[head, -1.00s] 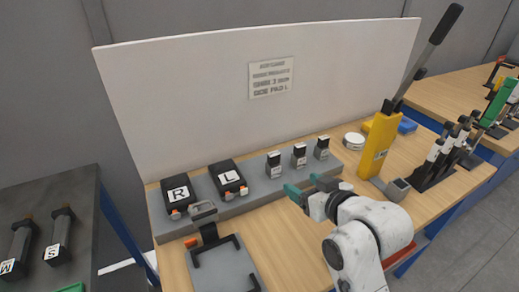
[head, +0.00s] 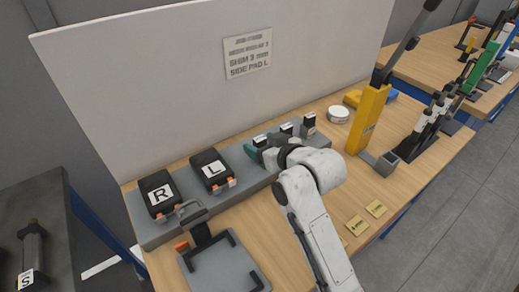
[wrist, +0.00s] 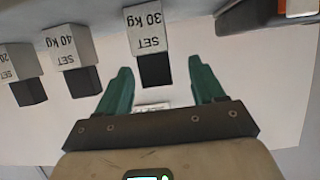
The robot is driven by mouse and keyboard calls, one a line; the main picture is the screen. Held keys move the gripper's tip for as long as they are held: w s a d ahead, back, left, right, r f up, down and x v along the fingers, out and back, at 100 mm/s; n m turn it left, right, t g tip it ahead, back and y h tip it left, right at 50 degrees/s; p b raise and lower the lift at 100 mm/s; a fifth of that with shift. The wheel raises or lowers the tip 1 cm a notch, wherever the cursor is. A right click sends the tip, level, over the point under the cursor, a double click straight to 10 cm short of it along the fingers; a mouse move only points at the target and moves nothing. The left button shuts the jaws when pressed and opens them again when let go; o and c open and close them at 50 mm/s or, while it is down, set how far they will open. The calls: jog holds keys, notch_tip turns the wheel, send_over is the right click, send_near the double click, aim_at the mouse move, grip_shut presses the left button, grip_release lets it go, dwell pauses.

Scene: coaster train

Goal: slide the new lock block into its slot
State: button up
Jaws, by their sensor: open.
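Three dark-topped blocks stand in a row on a long grey rack (head: 150,232); which one is the new lock block I cannot tell. In the wrist view they appear upside down: a 30 kg block (wrist: 145,28), a 40 kg block (wrist: 67,42) and one reading 20 (wrist: 14,63). My gripper (head: 257,152) is at the leftmost block (head: 260,140) in the head view. In the wrist view my gripper (wrist: 159,66) is open, its green fingers either side of the 30 kg block's black end; contact is not visible. I cannot make out the slot.
Pads R (head: 160,194) and L (head: 211,171) sit on the rack's left. A grey plate with black brackets (head: 225,265) lies in front. A yellow lever press (head: 368,118), a white disc (head: 338,114) and yellow cards (head: 375,208) are right. A sign (head: 247,55) hangs behind.

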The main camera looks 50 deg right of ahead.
aim_at(262, 144)
jog(key=x, duration=0.4)
jog(key=shift+s+d+f, duration=0.1)
jog(key=shift+d+f, duration=0.1)
jog(key=shift+f, duration=0.05)
jog(key=c, duration=1.2)
